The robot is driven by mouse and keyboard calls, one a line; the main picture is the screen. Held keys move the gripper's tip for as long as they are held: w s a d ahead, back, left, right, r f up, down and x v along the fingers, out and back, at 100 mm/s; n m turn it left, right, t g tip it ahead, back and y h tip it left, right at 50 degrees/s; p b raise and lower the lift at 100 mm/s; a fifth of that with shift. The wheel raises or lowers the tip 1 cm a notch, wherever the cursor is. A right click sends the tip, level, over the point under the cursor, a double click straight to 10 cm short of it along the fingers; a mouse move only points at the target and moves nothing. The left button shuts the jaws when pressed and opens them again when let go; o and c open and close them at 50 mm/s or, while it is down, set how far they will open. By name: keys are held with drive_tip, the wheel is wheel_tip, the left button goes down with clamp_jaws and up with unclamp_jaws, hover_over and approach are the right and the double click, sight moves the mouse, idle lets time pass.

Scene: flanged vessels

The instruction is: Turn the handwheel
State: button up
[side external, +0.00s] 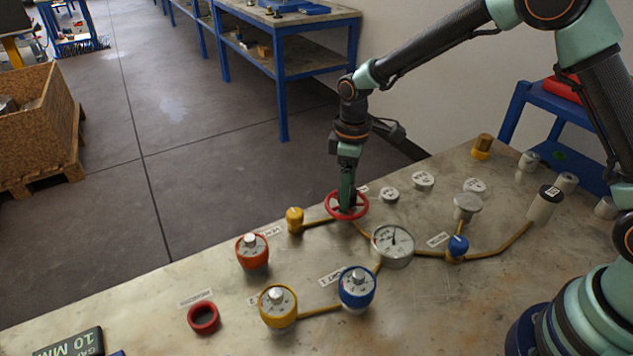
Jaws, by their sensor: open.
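The red handwheel (361,211) is a spoked ring near the far edge of the worktable, on the yellow-brown piping. My gripper (347,205) points down from above, with its fingertips at the middle of the wheel. The jaws are open. The fingers hide part of the hub and spokes, and I cannot tell whether they touch the wheel.
A pressure gauge (393,245) stands just right and in front of the wheel. A small yellow valve (294,219) is to its left. Orange (251,252), yellow (278,305) and blue (357,288) dial vessels stand nearer the front. A red ring (203,318) lies at front left.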

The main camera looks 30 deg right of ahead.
drive_tip(key=shift+f, duration=0.7)
clamp_jaws()
drive_tip(key=shift+m, duration=0.4)
drive_tip(key=m, duration=0.4)
drive_tip(key=shift+m, duration=0.4)
drive_tip(key=m, duration=0.6)
drive_tip(key=shift+r, duration=0.1)
